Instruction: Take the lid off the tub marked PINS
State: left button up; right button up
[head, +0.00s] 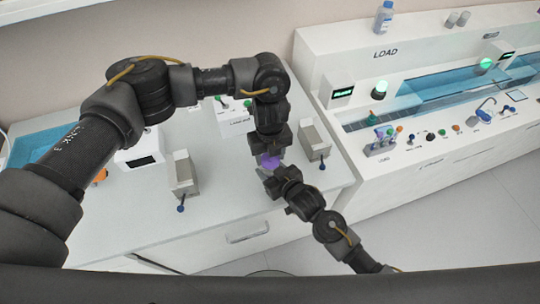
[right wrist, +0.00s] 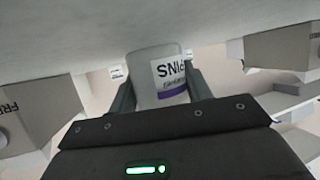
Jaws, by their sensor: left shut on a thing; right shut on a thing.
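The tub marked PINS (right wrist: 160,75) is pale, with a white and purple label that reads upside down in the right wrist view. It sits between the fingers of my right gripper (right wrist: 163,92), which is shut on it. In the head view my right gripper (head: 277,174) is just below a purple piece, which I take for the lid (head: 269,161). My left gripper (head: 271,150) comes down on this piece from above and is shut on it. The arms hide most of the tub there. I cannot tell whether lid and tub are touching.
Two grey holders (head: 183,175) (head: 314,140) stand on the white bench, left and right of the grippers. A white box (head: 138,150) and a small rack (head: 232,118) stand farther back.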

pick_arm(q)
jog(key=shift+r, duration=1.75)
pick_arm(e)
jog(key=o, duration=1.4)
jog(key=shift+o, duration=0.2)
pick_arm(q)
notch_tip(320, 180, down, 2)
jog(key=shift+b, duration=1)
pick_arm(e)
jog(key=v, duration=1)
jog(key=shift+s+d, duration=0.25)
jog(key=shift+v, duration=0.75)
